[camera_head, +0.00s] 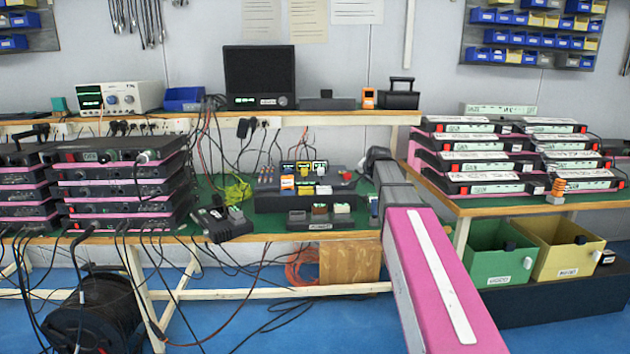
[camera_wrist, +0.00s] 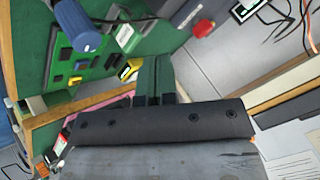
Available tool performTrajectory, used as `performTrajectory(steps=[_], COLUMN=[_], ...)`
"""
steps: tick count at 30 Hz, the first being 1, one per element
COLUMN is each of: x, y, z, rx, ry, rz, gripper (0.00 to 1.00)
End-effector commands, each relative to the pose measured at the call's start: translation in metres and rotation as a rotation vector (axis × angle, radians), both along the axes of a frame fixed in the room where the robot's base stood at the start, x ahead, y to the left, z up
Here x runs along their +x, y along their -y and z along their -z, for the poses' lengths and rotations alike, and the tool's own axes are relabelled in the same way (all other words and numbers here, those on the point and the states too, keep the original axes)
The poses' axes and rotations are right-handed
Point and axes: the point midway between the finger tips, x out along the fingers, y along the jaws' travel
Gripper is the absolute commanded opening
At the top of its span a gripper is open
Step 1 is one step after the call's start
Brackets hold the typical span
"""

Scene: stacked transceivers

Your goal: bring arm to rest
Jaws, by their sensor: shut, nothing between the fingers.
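My arm, with a pink link and a grey forearm, reaches from the lower right of the head view toward the workbench (camera_head: 265,238). Its dark far end is bent beside the bench's right end, and my fingers cannot be made out there. In the wrist view my gripper (camera_wrist: 158,80) shows as a dark crossbar with two narrow fingers close together beyond it. The fingers are shut and empty. Behind them are the green bench top and some small parts, seen at a tilt.
Stacked transceivers (camera_head: 120,185) stand at the bench's left. A charger dock (camera_head: 305,200) with small modules sits left of my arm. The right table (camera_head: 480,207) bears more stacked units, with a green bin (camera_head: 500,262) and a yellow bin (camera_head: 560,255) below. Loose cables hang in front.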

Motion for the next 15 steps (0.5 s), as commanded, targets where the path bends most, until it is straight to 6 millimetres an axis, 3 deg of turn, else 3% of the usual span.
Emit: performTrajectory(steps=[8,15], x=[-0.023,-0.057], y=[-0.001,-0.003], z=[0.038,0.089], rx=[-0.042,-0.097], ry=[-0.058,-0.14], rz=[-0.035,-0.091], gripper=[0.0,0.0])
